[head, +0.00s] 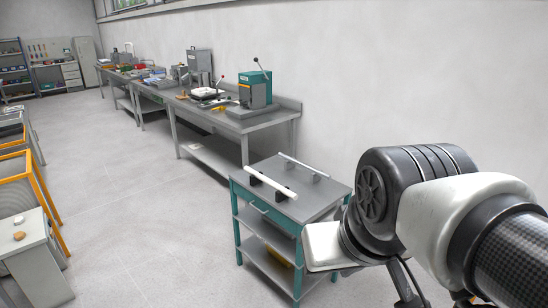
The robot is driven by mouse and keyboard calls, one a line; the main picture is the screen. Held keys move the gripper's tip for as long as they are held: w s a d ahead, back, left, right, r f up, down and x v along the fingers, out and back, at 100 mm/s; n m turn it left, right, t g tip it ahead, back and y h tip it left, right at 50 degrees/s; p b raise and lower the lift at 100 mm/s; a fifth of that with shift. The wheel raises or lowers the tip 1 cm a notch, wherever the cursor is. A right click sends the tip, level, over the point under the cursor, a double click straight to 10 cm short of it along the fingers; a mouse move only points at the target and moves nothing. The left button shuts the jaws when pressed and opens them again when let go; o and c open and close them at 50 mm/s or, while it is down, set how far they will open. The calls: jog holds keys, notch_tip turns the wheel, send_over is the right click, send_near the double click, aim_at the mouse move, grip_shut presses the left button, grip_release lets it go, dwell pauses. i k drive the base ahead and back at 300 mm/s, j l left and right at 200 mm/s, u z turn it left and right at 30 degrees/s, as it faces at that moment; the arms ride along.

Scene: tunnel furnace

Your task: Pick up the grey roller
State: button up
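Two pale rollers lie on dark holders on top of the teal and grey cart. The front roller (270,183) is thicker and looks white. The rear roller (304,166) is thinner and looks white to light grey. At this size I cannot tell with certainty which one is the grey roller. Both lie roughly parallel, apart from each other. My arm fills the lower right of the head view, in front of the cart's right side. I cannot make out my gripper's fingers, and nothing visibly touches either roller.
The cart (266,208) has lower shelves, with something yellow on one. Behind it, a long grey workbench (252,122) along the wall carries a teal press (255,89) and other equipment. Orange-framed racks (47,196) and a grey stand (33,250) are at left. The floor between is clear.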

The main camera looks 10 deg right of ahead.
aim_at(311, 169)
jog(key=z, duration=0.5)
jog(key=i+j+z, duration=0.25)
jog(key=z, duration=0.2)
jog(key=i+j+z, duration=0.15)
jog(key=j+z, duration=0.25)
jog(key=i+j+z, duration=0.1)
jog(key=j, duration=0.35)
jog(key=i+j+z, duration=0.1)
jog(key=j, duration=0.35)
jog(key=i+j, duration=0.15)
jog(key=j, duration=0.3)
jog(key=i+j+z, duration=0.15)
jog(key=j, duration=0.3)
jog(key=j+z, duration=0.1)
jog(key=j, duration=0.35)
jog(key=i+j, duration=0.1)
jog(key=j, duration=0.4)
jog(key=i+j, duration=0.1)
jog(key=j, duration=0.35)
jog(key=i+j, duration=0.1)
jog(key=j, duration=0.4)
jog(key=i+j, duration=0.1)
jog(key=j, duration=0.4)
jog(key=i+j, duration=0.1)
jog(key=j, duration=0.4)
